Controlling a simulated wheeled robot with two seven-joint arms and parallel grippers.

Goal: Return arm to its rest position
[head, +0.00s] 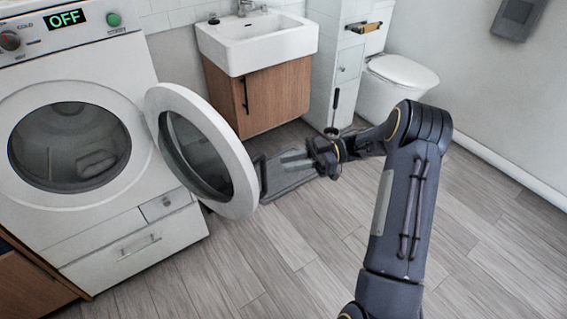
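My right arm (405,200) comes up from the bottom right and bends left at its elbow. My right gripper (284,160) points left, above the floor and just right of the open washer door. The fingers look clear of the door's rim. My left gripper is not in view.
The round washer door (240,172) stands swung open from the white washing machine (130,238), whose display reads OFF. A sink cabinet (280,95) and toilet (365,95) stand behind. Wooden floor (490,240) is clear at right.

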